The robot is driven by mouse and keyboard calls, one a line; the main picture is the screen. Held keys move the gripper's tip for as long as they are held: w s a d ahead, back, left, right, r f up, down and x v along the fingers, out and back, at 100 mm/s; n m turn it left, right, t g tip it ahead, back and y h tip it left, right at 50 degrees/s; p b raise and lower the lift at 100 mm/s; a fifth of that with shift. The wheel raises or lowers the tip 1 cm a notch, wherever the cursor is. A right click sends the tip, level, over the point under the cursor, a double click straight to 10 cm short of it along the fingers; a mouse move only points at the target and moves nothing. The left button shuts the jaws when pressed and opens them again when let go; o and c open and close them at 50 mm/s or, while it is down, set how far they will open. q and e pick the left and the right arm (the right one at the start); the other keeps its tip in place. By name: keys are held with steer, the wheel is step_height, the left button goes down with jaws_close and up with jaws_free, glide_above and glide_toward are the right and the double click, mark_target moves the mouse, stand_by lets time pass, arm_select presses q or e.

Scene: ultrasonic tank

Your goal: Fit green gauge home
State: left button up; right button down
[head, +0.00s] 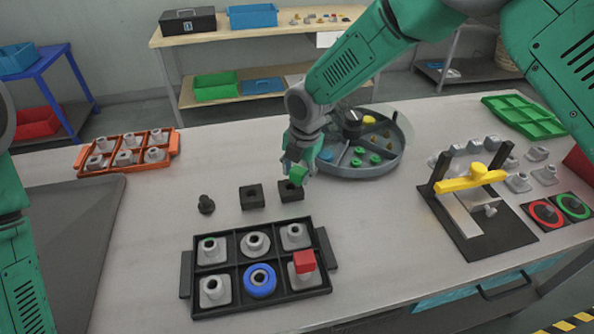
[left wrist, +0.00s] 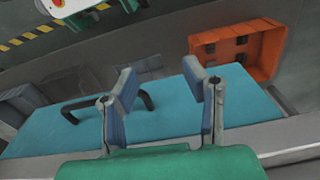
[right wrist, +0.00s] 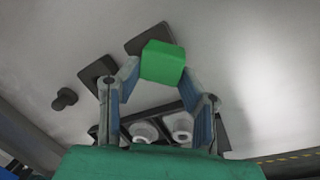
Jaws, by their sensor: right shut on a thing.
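The green gauge (head: 298,174) is a small green block held by my right gripper (head: 300,166), above and close to the right one of two black square blocks (head: 290,192). I cannot tell whether it touches that block. In the right wrist view the green gauge (right wrist: 162,62) sits between the fingertips, which are shut on it. The other black block (head: 251,197) stands to the left, with a dark hole in its top. My left gripper (left wrist: 162,80) is open and empty in the left wrist view; its fingers are out of the head view.
A black compartment tray (head: 187,275) holds grey fittings, a blue ring and a red block (head: 305,262). A black knob (head: 206,204) stands left of the blocks. A round grey tray (head: 340,170) lies behind right, and a yellow-barred fixture (head: 470,180) at right.

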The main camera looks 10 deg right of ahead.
steer(key=shift+a, duration=0.95)
steer(key=shift+d+f, duration=0.2)
steer(key=shift+d, duration=0.2)
steer(key=c, duration=1)
jaws_free()
steer(key=shift+d, duration=0.35)
